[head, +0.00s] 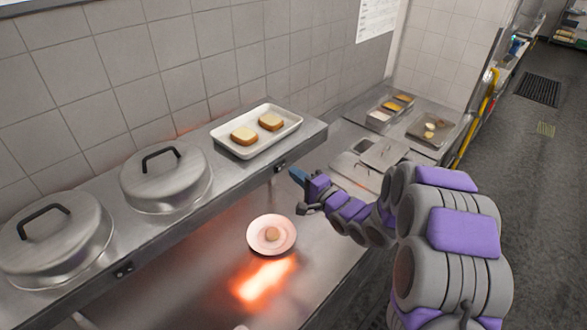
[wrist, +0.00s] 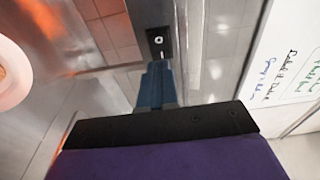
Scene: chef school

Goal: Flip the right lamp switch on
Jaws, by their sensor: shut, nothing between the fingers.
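The right lamp switch (head: 281,167) is a small dark box on the front edge of the metal shelf (head: 222,190), below the tray. In the wrist view the switch (wrist: 159,42) shows a light round mark and a small pale tip at its lower end. I cannot tell its position. My gripper (head: 298,176) is shut and empty, with blue fingertips just right of the switch in the head view. In the wrist view the fingers (wrist: 157,85) point at the switch; I cannot tell whether they touch it. A second switch (head: 124,269) sits farther left on the shelf edge.
A tray (head: 257,152) with two bread slices and two domed lids (head: 165,177) stand on the shelf. Below, a plate (head: 271,247) with a small round item lies on the counter near an orange glow (head: 265,279). Metal pans (head: 384,153) are behind my arm.

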